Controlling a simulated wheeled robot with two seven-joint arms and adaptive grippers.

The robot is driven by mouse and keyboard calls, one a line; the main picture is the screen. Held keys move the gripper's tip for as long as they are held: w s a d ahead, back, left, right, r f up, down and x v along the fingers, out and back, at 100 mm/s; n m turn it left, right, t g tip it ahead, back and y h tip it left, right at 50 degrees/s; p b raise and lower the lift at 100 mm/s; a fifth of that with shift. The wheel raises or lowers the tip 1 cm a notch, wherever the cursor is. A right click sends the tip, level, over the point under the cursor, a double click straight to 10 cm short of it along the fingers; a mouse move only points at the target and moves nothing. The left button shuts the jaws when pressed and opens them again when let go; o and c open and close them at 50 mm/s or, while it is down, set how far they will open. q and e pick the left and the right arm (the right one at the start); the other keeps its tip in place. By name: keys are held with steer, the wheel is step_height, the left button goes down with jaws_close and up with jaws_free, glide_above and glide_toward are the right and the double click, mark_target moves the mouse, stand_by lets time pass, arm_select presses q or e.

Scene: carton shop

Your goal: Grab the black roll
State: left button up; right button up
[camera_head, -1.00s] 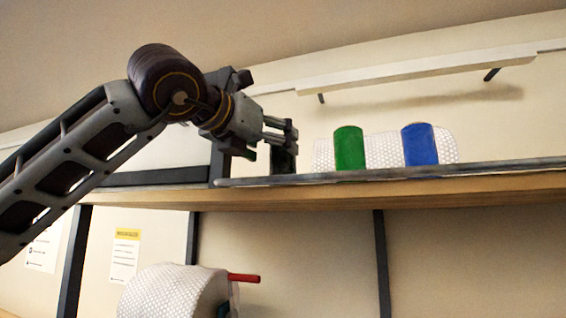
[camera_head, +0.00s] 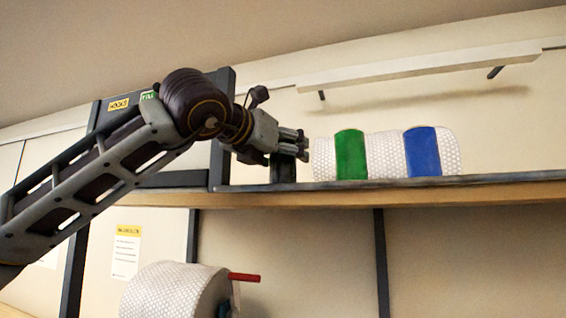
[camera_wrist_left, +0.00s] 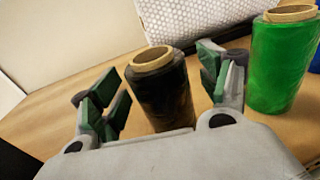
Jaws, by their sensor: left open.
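The black roll (camera_wrist_left: 165,95) stands upright on the wooden shelf in the left wrist view, with a brown cardboard core at its top. My left gripper (camera_wrist_left: 162,78) is open, with one green-padded finger on each side of the roll. A gap shows on both sides, so the fingers do not appear to touch it. In the head view my left gripper (camera_head: 301,146) is at the shelf's edge, and the dark roll (camera_head: 284,172) is partly hidden by it. My right gripper is in neither view.
A green roll (camera_head: 351,154) stands close to the right of the gripper, with a blue roll (camera_head: 421,152) further right. White bubble wrap (camera_head: 384,153) lies behind them. The shelf (camera_head: 480,190) has a raised front edge. Another bubble wrap roll (camera_head: 165,291) is below.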

arm_select(q)
steer(key=shift+w+d, duration=0.2)
steer(key=shift+w, duration=0.1)
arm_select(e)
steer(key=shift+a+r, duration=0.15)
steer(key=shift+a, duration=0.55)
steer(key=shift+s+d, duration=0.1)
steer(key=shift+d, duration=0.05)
arm_select(q)
steer(key=c, duration=1.3)
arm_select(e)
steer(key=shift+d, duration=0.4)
